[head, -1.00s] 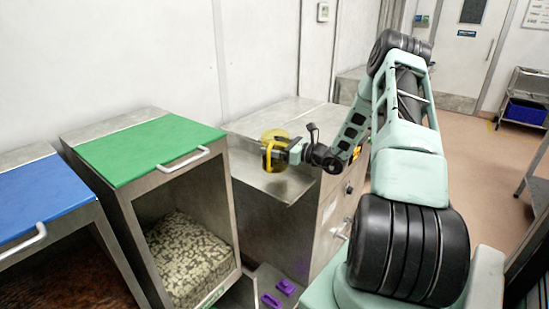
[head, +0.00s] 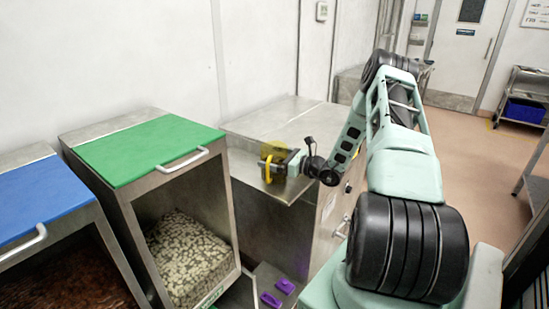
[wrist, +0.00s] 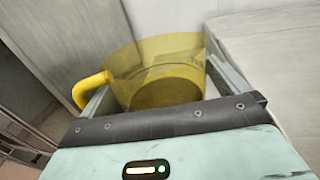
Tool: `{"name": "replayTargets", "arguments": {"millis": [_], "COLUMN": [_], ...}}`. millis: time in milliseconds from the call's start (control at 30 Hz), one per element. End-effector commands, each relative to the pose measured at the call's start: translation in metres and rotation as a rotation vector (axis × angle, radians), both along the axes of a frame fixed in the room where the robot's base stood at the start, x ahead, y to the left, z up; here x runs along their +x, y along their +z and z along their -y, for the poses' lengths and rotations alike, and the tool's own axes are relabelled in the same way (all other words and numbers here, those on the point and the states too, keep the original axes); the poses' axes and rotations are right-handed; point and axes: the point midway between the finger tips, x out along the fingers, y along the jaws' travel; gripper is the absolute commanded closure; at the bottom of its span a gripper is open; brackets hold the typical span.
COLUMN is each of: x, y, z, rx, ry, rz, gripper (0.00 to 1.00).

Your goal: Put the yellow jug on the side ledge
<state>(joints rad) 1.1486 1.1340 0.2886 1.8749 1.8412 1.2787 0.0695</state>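The yellow see-through jug (head: 268,163) is upright over the steel side ledge (head: 245,172), near its front part. I cannot tell whether its base touches the ledge. My gripper (head: 280,162) reaches it from the right, with its fingers around the jug's body. In the wrist view the jug (wrist: 160,75) fills the space between the two fingers of my gripper (wrist: 160,85), with its yellow handle on the left. The jug looks held.
A bin with a green lid (head: 140,150) and pale pellets inside stands just left of the ledge. A blue-lidded bin (head: 35,200) is further left. A steel cabinet top (head: 290,120) rises behind the ledge. Purple pieces (head: 285,286) lie low in front.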

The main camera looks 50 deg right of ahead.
Motion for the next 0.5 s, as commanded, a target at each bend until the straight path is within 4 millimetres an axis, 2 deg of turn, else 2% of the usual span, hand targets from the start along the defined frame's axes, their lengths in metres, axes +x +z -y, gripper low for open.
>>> {"name": "replayTargets", "arguments": {"millis": [167,233,367,500], "x": [0.000,-0.006,-0.027,-0.057], "y": [0.005,0.002,0.002,0.001], "z": [0.000,0.002,0.008,0.016], "rx": [-0.001,0.000,0.000,-0.001], "ry": [0.000,-0.002,-0.004,-0.004], "rz": [0.000,-0.001,0.000,-0.001], "gripper": [0.00,0.00,0.00,0.00]}}
